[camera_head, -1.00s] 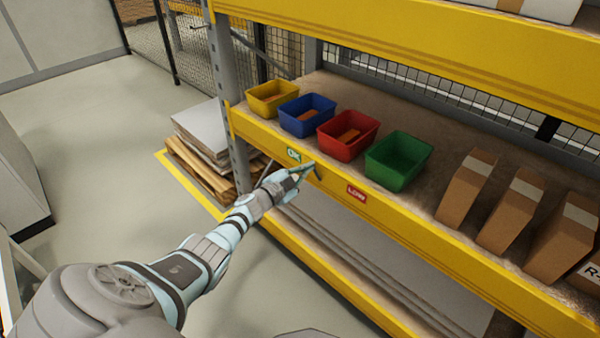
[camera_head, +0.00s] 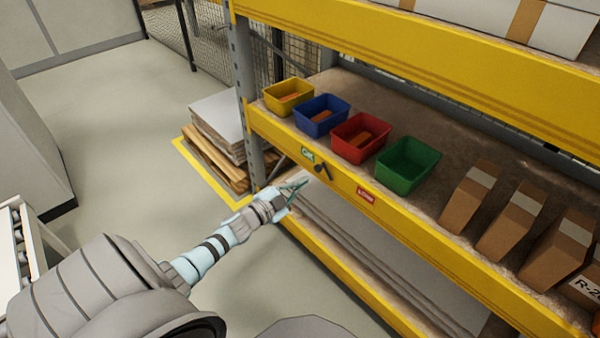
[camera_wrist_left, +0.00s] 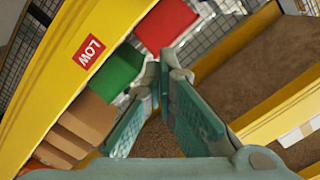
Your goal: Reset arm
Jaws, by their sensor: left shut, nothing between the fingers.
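My left gripper (camera_head: 294,186) is shut and empty, in front of the shelf's yellow front beam (camera_head: 420,225). A small dark lever (camera_head: 322,167) is on the beam between a green OK label (camera_head: 307,153) and a red LOW label (camera_head: 365,195). The gripper is apart from the lever, to its lower left in the head view. In the left wrist view the teal fingers (camera_wrist_left: 160,72) converge with nothing held between them, and the LOW label (camera_wrist_left: 89,50) shows at the upper left. My right gripper is not in view.
On the shelf stand a yellow bin (camera_head: 289,96), a blue bin (camera_head: 321,115), a red bin (camera_head: 361,137), a green bin (camera_head: 407,164) and several cardboard boxes (camera_head: 468,198). The floor (camera_head: 130,130) at left is clear.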

